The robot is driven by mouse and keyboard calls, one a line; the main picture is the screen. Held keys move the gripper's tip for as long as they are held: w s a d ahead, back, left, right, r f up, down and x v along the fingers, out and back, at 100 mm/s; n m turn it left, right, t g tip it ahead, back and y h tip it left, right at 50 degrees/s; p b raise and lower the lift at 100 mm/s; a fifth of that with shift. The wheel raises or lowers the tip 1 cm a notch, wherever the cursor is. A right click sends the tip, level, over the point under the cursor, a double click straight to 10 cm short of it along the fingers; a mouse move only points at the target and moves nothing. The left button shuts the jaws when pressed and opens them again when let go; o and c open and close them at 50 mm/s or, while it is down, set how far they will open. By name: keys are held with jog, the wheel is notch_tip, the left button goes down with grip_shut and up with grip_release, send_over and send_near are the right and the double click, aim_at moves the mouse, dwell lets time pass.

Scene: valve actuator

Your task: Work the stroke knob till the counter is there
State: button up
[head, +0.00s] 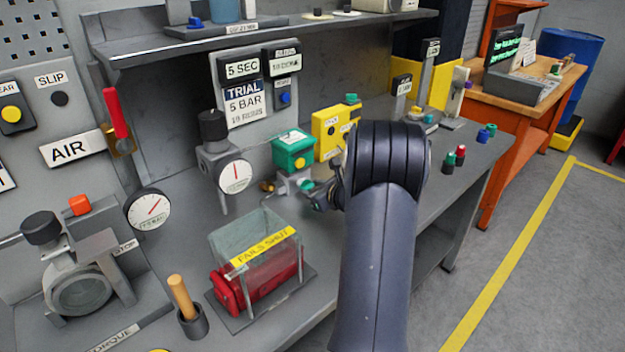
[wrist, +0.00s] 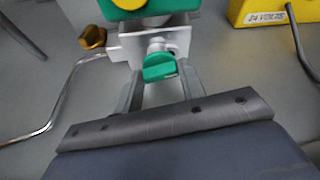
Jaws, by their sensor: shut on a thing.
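A green knob (wrist: 160,66) sits on the front of a small metal valve block (wrist: 150,40), below a green box, in the wrist view. My gripper (wrist: 160,78) has one finger on each side of this knob and is shut on it. In the head view the green box (head: 293,148) stands on the bench, and my gripper (head: 322,194) reaches in just right of its metal base. My arm hides part of that spot. No label naming the knob is readable. I cannot tell which display is the counter.
A clear cover over a red cylinder (head: 260,280) stands front left of my gripper. A gauge (head: 235,176) is to the left, and a yellow box (head: 336,125) is just behind. A brass fitting (wrist: 92,37) and a bent metal tube (wrist: 62,105) lie left of the knob.

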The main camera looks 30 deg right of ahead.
jog(key=shift+d+m+y+p, duration=0.1)
jog(key=shift+m+y+p, duration=0.4)
jog(key=shift+m+p, duration=0.4)
jog(key=shift+o, duration=0.2)
jog(key=o, duration=0.7)
jog(key=v, duration=1.1)
jog(key=shift+w+d+r+b, duration=0.1)
jog(key=shift+w+b, duration=0.05)
jog(key=shift+b, duration=0.2)
